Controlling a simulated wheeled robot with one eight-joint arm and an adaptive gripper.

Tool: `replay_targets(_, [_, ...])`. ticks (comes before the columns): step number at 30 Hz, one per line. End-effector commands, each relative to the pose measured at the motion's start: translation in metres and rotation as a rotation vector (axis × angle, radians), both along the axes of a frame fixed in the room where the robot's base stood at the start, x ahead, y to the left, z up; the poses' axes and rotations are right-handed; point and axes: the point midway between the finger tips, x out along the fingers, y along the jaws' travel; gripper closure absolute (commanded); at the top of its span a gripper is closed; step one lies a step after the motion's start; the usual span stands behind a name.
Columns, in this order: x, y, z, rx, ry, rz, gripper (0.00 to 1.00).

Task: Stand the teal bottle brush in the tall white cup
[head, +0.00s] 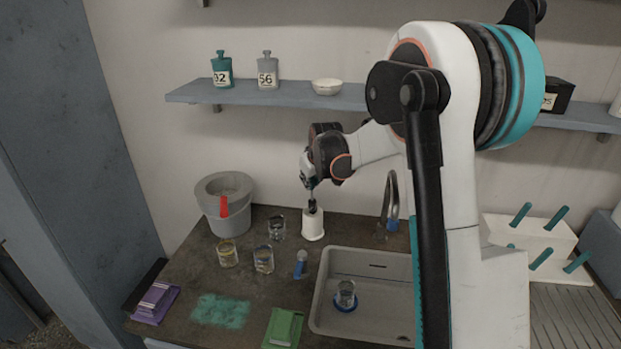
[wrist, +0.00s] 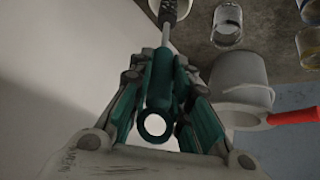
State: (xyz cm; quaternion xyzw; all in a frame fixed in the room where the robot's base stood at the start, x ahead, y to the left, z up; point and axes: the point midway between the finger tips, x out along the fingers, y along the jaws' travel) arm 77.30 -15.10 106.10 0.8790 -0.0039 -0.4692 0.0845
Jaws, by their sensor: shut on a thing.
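The teal bottle brush shows in the wrist view with its ringed teal handle (wrist: 155,120) between my fingers and its thin shaft pointing away. My gripper (head: 309,181) is shut on this handle, above the counter's back part. The brush hangs about upright, with its dark bristle head (head: 312,205) at the mouth of the tall white cup (head: 313,226). I cannot tell how far the bristles are inside the cup. The cup stands upright on the counter, left of the faucet. In the wrist view the bristle head is cut by the top edge.
A blue-handled item (head: 300,263) lies in front. The sink (head: 365,262) holds a glass, and the faucet (head: 391,200) rises at right. A shelf (head: 270,94) hangs above.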

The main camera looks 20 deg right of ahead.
Motion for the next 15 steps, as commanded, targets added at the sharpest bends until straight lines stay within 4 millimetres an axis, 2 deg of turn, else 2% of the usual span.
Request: replay_targets(15, [0.007, -0.005, -0.039, 0.0, 0.0, 0.0, 1.0])
